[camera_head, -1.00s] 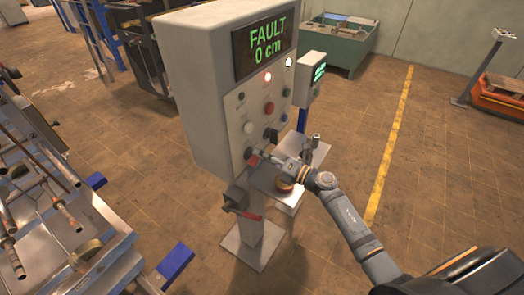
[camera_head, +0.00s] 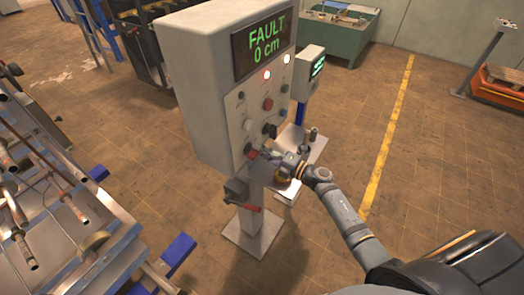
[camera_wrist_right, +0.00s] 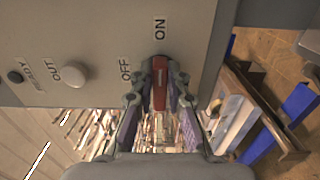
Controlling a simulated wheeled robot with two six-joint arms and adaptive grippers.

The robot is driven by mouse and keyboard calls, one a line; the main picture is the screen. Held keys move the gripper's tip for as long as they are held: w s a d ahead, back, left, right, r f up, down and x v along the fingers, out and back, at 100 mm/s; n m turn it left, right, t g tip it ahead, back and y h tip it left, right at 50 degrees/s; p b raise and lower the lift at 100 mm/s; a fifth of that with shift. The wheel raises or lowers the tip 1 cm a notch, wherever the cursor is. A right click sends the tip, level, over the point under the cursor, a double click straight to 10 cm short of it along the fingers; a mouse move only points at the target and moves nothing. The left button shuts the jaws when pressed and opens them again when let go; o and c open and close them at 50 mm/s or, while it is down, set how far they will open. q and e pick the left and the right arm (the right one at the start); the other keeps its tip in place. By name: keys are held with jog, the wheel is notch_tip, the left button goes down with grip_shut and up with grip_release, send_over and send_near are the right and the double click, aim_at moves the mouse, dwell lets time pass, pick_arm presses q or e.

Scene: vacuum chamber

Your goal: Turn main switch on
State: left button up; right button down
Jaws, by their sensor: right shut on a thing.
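The main switch is a red handle (camera_wrist_right: 160,84) on the grey panel, with ON printed above it and OFF to its left in the right wrist view. The handle stands upright in that view, in line with ON. My right gripper (camera_wrist_right: 160,98) is shut on it, a finger on each side. In the head view the red switch (camera_head: 251,152) shows low on the control cabinet (camera_head: 205,95), with my right gripper (camera_head: 262,154) against it. My left gripper is in neither view.
The cabinet display (camera_head: 265,43) reads FAULT 0 cm, with two lit lamps below it. A grey box with a red lever (camera_head: 246,208) sits under the cabinet. A smaller console (camera_head: 309,75) stands behind.

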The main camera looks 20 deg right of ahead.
jog(key=c, duration=1.3)
grip_release()
jog(key=v, duration=1.2)
jog(key=shift+d, duration=0.1)
jog(key=shift+f, duration=0.1)
